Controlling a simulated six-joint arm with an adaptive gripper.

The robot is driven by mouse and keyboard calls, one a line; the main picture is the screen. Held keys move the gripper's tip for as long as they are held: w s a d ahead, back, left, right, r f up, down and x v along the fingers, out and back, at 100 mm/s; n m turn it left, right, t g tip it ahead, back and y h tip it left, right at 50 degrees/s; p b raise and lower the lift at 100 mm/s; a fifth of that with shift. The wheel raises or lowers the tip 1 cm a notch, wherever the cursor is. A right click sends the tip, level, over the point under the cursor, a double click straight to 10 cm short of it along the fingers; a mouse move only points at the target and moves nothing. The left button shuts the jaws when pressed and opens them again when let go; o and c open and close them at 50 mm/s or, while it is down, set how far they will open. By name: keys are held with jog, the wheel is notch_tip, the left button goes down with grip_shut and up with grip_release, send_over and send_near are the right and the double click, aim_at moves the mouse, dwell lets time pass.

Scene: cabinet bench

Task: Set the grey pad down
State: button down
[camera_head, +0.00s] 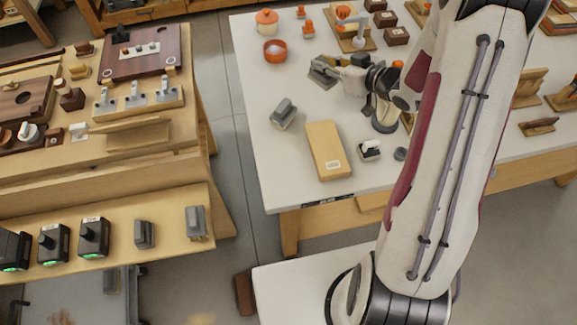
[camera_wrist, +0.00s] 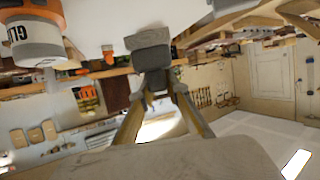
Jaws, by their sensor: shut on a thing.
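My gripper (camera_head: 330,68) reaches leftward over the white table in the head view. It is shut on a grey pad (camera_head: 319,76), which shows dark and tilted at the fingertips. In the wrist view the two fingers of my gripper (camera_wrist: 154,75) close together on the grey pad (camera_wrist: 148,39), seen as a grey block. The pad's height above the table is hard to tell. A similar grey block (camera_head: 284,112) lies on the white table, nearer and left of my gripper.
On the white table (camera_head: 255,70) stand an orange bowl (camera_head: 275,51), a lidded pot (camera_head: 267,20), a tan box (camera_head: 327,150) and a small black-and-white switch (camera_head: 370,150). Several dark blocks stand at the back. Bare tabletop lies left of my gripper.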

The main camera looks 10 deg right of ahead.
jog(key=s+a+n+g+y, duration=0.3)
jog(key=s+a, duration=0.4)
jog(key=s, duration=0.3)
jog(key=s+a+r+n+g+y, duration=0.1)
jog(key=s+a+n+g+y, duration=0.2)
jog(key=s+a, duration=0.4)
jog(key=s+n, duration=0.1)
jog(key=s, duration=0.2)
jog(key=shift+s+n+g, duration=0.3)
jog(key=shift+n, duration=0.1)
jog(key=shift+f, duration=2.85)
jog(key=shift+f, duration=0.15)
jog(key=shift+f, duration=1.95)
jog(key=shift+f, duration=0.1)
jog(key=c, duration=2)
grip_release()
